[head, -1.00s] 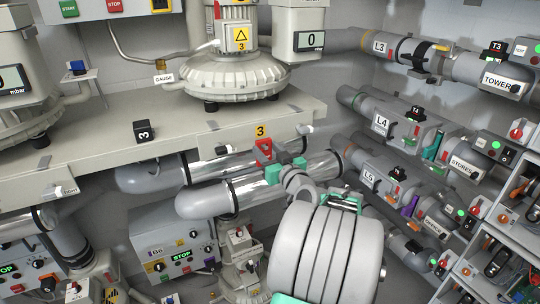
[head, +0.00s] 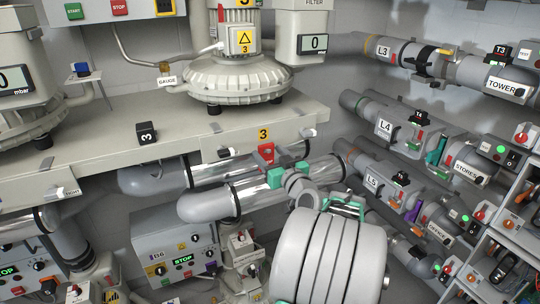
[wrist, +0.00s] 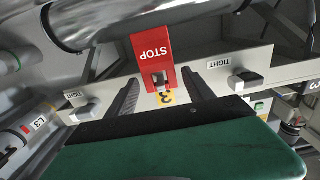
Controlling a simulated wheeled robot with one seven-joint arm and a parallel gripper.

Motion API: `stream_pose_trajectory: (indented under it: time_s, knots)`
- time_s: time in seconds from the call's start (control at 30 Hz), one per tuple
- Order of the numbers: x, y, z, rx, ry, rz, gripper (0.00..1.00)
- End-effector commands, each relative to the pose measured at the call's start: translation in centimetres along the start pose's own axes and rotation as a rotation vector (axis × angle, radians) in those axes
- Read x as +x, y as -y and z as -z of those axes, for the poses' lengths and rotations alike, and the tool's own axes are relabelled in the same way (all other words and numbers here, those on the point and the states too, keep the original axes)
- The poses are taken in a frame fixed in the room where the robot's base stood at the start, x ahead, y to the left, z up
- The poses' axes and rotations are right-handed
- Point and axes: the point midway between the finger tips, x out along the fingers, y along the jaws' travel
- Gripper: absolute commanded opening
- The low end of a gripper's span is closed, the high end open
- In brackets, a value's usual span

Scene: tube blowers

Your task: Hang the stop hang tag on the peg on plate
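The red STOP hang tag (wrist: 150,50) is upside down in the wrist view, at the front of the beige bench. Its slotted end is around or against a small pale peg (wrist: 160,79), beside the yellow 3 label (wrist: 167,98). In the head view the tag (head: 266,153) is just below that label (head: 263,134). My gripper (wrist: 160,77) is open, its two dark fingers apart on either side of the tag's slotted end, with visible gaps. Whether the peg passes fully through the slot is hard to tell. The plate behind the peg is mostly hidden.
Shiny pipes (head: 258,190) run just below the bench edge, close to my gripper. TIGHT-labelled clamps (wrist: 236,82) flank the tag along the bench edge. A control box (head: 172,250) stands below left. Pipes and valves (head: 400,130) fill the right.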

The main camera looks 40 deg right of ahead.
Motion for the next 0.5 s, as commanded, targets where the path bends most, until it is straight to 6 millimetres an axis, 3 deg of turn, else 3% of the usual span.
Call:
stream_pose_trajectory:
  time_s: [0.1, 0.37, 0.5]
  knots:
    - [0.0, 0.0, 0.0, 0.0, 0.0, 0.0, 0.7]
    - [-0.2, 0.0, -0.1, 0.0, 0.0, -0.001, 0.7]
    - [-2.3, -0.2, -0.2, 0.0, -0.001, -0.005, 0.7]
